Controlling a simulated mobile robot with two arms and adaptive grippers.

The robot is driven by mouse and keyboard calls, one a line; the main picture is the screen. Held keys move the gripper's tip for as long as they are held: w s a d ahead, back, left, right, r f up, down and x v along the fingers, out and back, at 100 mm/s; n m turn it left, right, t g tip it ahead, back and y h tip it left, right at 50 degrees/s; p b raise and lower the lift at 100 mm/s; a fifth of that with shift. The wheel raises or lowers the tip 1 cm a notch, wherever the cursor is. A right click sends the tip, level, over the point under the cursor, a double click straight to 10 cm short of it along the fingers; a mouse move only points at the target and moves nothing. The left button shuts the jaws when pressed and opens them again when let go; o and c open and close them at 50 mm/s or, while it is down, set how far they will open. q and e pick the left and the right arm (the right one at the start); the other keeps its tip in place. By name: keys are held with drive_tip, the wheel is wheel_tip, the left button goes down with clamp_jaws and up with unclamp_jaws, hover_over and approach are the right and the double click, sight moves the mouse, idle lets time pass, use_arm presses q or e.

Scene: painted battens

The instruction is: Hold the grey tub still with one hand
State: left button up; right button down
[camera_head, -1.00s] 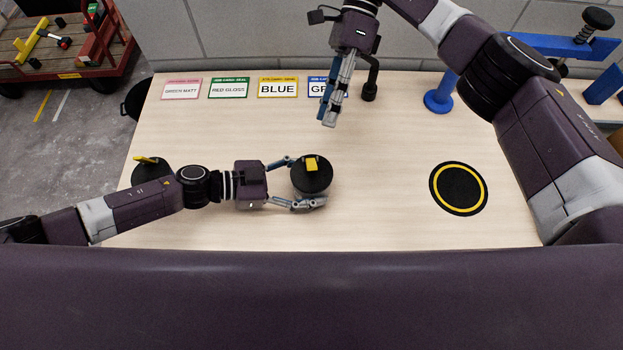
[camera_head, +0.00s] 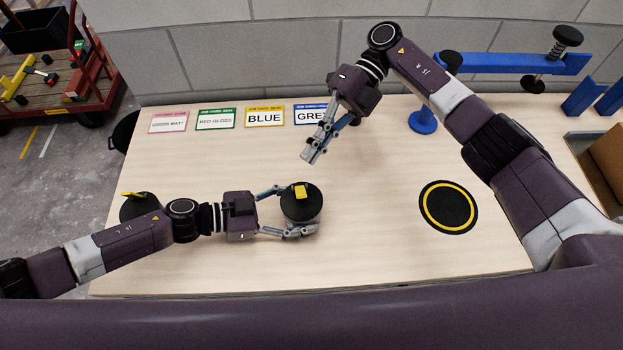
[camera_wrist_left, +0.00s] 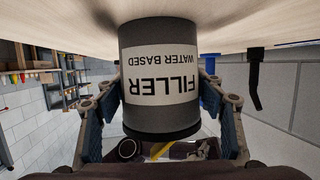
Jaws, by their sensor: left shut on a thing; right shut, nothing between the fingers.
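The grey tub (camera_head: 301,209) stands on the table left of the middle, with a black lid and a yellow piece on top. In the left wrist view the tub (camera_wrist_left: 160,75) fills the middle, and its white label reads FILLER WATER BASED upside down. My left gripper (camera_head: 297,212) is shut on the tub, one finger on each side. My right gripper (camera_head: 311,156) is shut and empty, pointing down behind the tub and apart from it.
A second black-lidded container (camera_head: 140,210) stands at the left, partly hidden by my left arm. Labelled cards (camera_head: 215,119) line the back edge. A black disc with a yellow ring (camera_head: 448,207) lies at the right. A blue stand (camera_head: 423,121) is at the back. The front middle is clear.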

drive_tip(key=d+m+t+y, duration=0.2)
drive_tip(key=d+m+y, duration=0.1)
drive_tip(key=m, duration=1.1)
drive_tip(key=d+m+t+y, duration=0.2)
drive_tip(key=d+m, duration=0.3)
drive_tip(key=m, duration=0.8)
drive_tip(key=shift+w+d+m+t+y, duration=0.35)
drive_tip(key=shift+w+m+t+y, duration=0.05)
drive_tip(key=shift+y, duration=0.5)
drive_tip(key=shift+a, duration=0.1)
hover_over(301, 192)
drive_tip(key=w+d, duration=0.2)
drive_tip(key=w, duration=0.2)
drive_tip(key=shift+s+a+f, duration=0.15)
drive_tip(key=shift+s+f, duration=0.05)
drive_tip(key=shift+f, duration=0.7)
drive_tip(key=shift+s+d+f, duration=0.15)
drive_tip(key=shift+s+f, duration=0.5)
drive_tip(key=shift+f, duration=0.1)
drive_tip(key=shift+s+d+f, duration=0.15)
drive_tip(key=shift+s+f, duration=0.5)
drive_tip(key=shift+f, duration=0.1)
